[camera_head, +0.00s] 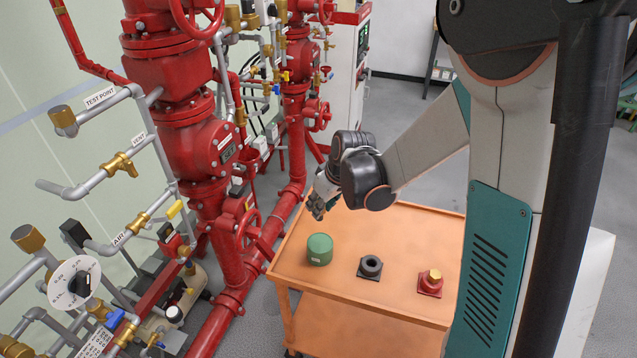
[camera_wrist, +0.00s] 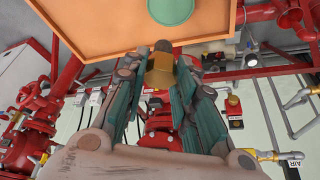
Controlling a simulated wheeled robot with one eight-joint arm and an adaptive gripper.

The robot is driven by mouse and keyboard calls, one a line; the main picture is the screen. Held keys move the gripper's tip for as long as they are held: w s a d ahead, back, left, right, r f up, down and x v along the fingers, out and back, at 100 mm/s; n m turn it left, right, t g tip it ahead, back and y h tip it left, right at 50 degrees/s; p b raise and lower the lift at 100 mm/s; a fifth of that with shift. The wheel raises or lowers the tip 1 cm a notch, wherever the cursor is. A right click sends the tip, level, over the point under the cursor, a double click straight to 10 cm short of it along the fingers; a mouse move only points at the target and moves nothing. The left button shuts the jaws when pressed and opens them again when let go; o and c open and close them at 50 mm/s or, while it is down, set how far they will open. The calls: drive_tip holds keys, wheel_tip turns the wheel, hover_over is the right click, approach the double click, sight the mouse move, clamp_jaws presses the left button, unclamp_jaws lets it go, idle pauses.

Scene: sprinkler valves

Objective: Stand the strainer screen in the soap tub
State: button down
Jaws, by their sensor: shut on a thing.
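My gripper (camera_head: 318,207) is above the far left corner of the orange cart, beyond the green tub. In the wrist view, my gripper's teal fingers (camera_wrist: 158,78) are shut on a brass piece with a dark rounded end, which I take to be the strainer screen (camera_wrist: 161,70). In the head view I cannot make out the held piece. A green round tub (camera_head: 320,249), which I take to be the soap tub, stands on the cart. Part of it shows at the top of the wrist view (camera_wrist: 171,10). The held piece appears apart from it.
The orange cart top (camera_head: 405,233) also carries a black ring on a square base (camera_head: 370,267) and a red base with a brass top (camera_head: 430,283). Red pipes and valves (camera_head: 205,150) stand close along the cart's left side. The cart's far middle is clear.

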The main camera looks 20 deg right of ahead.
drive_tip(key=shift+s+f, duration=0.3)
drive_tip(key=shift+f, duration=0.1)
drive_tip(key=b, duration=0.7)
approach(317, 242)
drive_tip(key=shift+w+a+f, duration=0.15)
drive_tip(key=shift+w+a, duration=0.2)
drive_tip(key=shift+w, duration=0.45)
drive_tip(key=shift+f+b, duration=1.95)
drive_tip(key=shift+b, duration=0.15)
idle(0.6)
drive_tip(key=c, duration=1.2)
unclamp_jaws()
drive_tip(key=shift+r, duration=0.1)
drive_tip(key=shift+r, duration=0.1)
drive_tip(key=shift+p+v, duration=2.7)
drive_tip(key=shift+v, duration=1.2)
